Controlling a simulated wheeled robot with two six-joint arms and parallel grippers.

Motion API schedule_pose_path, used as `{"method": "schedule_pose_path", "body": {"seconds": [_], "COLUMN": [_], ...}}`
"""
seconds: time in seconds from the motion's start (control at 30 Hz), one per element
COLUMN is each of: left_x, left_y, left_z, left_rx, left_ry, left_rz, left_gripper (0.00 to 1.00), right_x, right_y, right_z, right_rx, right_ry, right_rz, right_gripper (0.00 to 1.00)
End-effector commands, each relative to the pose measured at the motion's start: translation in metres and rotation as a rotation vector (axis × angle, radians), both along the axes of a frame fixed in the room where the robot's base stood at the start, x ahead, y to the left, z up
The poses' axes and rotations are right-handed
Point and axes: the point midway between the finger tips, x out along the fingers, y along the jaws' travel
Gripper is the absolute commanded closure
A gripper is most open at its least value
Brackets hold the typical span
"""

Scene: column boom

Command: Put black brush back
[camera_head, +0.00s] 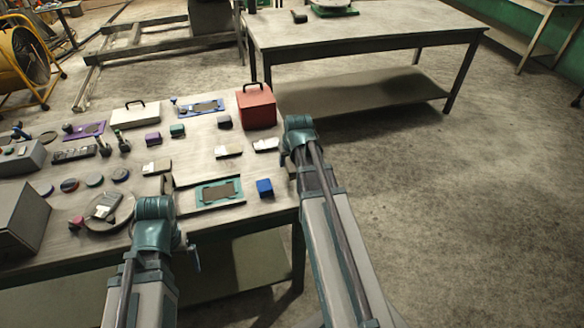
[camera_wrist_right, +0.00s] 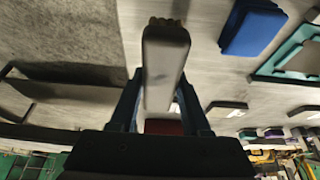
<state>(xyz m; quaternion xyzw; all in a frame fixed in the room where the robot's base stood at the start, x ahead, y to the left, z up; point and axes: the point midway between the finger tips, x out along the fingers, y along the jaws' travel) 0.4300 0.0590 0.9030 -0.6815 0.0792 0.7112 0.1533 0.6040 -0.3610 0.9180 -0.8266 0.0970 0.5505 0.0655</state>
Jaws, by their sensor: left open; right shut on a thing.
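My right gripper (camera_wrist_right: 160,95) is shut on the black brush (camera_wrist_right: 163,62), a narrow block with a dark end, a grey lit face and tan bristles at its tip. In the head view my right gripper (camera_head: 288,160) is at the right edge of the workbench, near the blue block; the brush is mostly hidden there. My left gripper (camera_head: 190,250) is open and empty, low in front of the bench's front edge. The workbench (camera_head: 240,225) carries several brushes and tools.
A blue block (camera_head: 265,187) and a teal tray (camera_head: 219,192) lie near the right front corner. A red box (camera_head: 257,106) stands at the far right corner. Pale blocks (camera_head: 228,151) lie between. A grey plate (camera_head: 108,212) is at left. Open floor lies right of the bench.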

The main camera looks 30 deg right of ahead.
Motion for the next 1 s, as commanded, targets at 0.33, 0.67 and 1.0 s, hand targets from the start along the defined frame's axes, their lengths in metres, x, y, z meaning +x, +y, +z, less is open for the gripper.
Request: {"method": "schedule_pose_path", "body": {"seconds": [0.33, 0.67, 1.0], "left_x": [0.0, 0.0, 0.0], "left_y": [0.0, 0.0, 0.0], "left_z": [-0.035, -0.035, -0.036], "left_rx": [0.0, 0.0, 0.0], "left_ry": [0.0, 0.0, 0.0], "left_rz": [0.0, 0.0, 0.0], "left_gripper": [0.0, 0.0, 0.0], "right_x": [-0.005, -0.005, -0.005], "right_y": [-0.006, -0.006, -0.006], "right_z": [-0.035, -0.035, -0.036], "right_rx": [-0.001, -0.001, 0.0], "right_ry": [0.0, 0.0, 0.001], "right_rz": [-0.001, -0.001, -0.001], "right_gripper": [0.97, 0.97, 0.23]}}
